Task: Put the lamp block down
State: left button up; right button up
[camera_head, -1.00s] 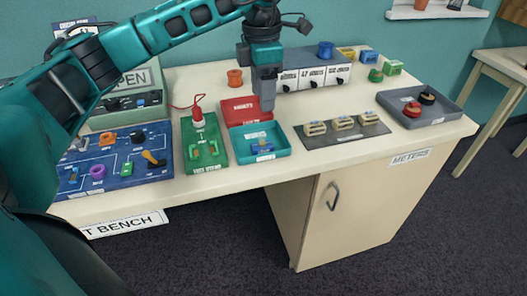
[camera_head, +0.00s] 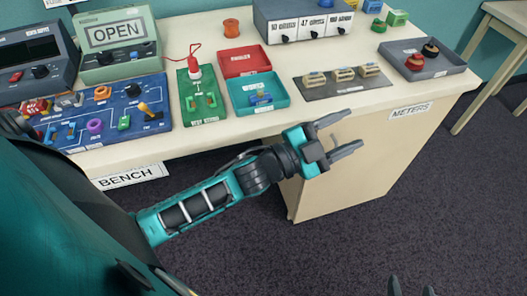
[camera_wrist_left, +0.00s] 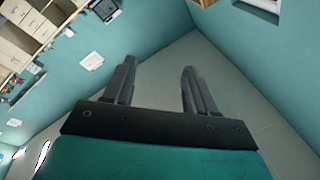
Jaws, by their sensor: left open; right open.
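No block is clearly marked as the lamp block. Small blue and yellowish pieces (camera_head: 261,97) lie in the teal tray (camera_head: 284,101) on the bench, and I cannot tell whether one is the lamp block. My left gripper (camera_head: 354,131) is open and empty in front of the bench's front edge, right of and nearer than the teal tray. In the left wrist view its two fingers (camera_wrist_left: 155,85) are apart with only wall and floor beyond. My right gripper (camera_head: 411,287) shows only its fingertips at the bottom edge, apart, with nothing seen between them.
A green board (camera_head: 203,112) with a red lead and a blue panel (camera_head: 85,128) stand left of the trays. A red tray (camera_head: 245,55) is behind the teal one. A dark mat (camera_head: 315,91) with several beige blocks and a grey tray (camera_head: 440,67) lie right. Floor in front is clear.

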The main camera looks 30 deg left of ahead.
pick_arm(q)
jog(key=s+a+f+n+g+y, duration=0.3)
jog(key=s+f+n, duration=0.3)
jog(key=f, duration=0.3)
jog(key=s+a+f+n+g+y, duration=0.3)
jog(key=s+a+f+n+y, duration=0.3)
jog(key=f, duration=0.4)
jog(key=shift+s+f+n, duration=0.2)
jog(key=shift+s+n, duration=0.1)
jog(key=shift+s, duration=0.5)
jog(key=shift+c, duration=0.2)
